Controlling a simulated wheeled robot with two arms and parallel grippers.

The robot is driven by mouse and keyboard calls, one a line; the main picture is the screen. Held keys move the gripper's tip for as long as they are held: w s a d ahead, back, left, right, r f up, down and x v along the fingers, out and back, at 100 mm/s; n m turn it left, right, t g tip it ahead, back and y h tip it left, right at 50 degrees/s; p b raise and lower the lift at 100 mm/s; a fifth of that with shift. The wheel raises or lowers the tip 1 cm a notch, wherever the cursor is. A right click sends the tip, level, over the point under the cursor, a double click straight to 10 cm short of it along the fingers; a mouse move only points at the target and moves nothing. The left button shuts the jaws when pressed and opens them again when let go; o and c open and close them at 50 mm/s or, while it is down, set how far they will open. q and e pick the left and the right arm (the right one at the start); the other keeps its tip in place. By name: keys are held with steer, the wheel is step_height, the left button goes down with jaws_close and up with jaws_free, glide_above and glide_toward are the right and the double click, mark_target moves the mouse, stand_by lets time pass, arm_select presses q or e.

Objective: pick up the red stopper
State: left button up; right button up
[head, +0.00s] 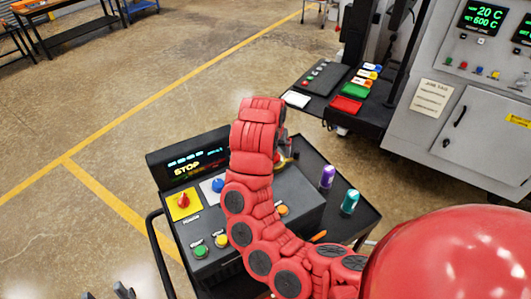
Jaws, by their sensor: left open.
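I cannot make out a red stopper with certainty. A purple stopper-like piece (327,176) and a teal one (350,202) stand on the dark cart top right of the control box. My red right arm crosses the box in the middle. Its gripper end (284,150) is mostly hidden behind the arm, beside small gold and orange parts, so its jaws cannot be read. My left gripper (107,293) shows only as grey fingertips at the bottom left edge. It is open, with nothing visible between the tips, well away from the stopper-like pieces.
The control box (285,188) has a STOP display (189,165), a red knob on a yellow plate (183,203), a blue knob (218,186) and small buttons. Behind it, a shelf holds a red tray (346,104) and green tray (355,90) beside the furnace cabinet (460,130). Floor at left is clear.

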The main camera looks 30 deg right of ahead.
steer(key=shift+w+a+f, duration=0.15)
steer(key=shift+a, duration=0.35)
steer(key=shift+s+d, duration=0.25)
steer(key=shift+d, duration=0.35)
steer(key=shift+c, duration=1)
steer(key=shift+w+a, duration=0.1)
steer(key=shift+a, duration=0.25)
steer(key=c, duration=0.7)
steer(key=shift+d, duration=0.2)
jaws_close()
steer(key=shift+a, duration=0.1)
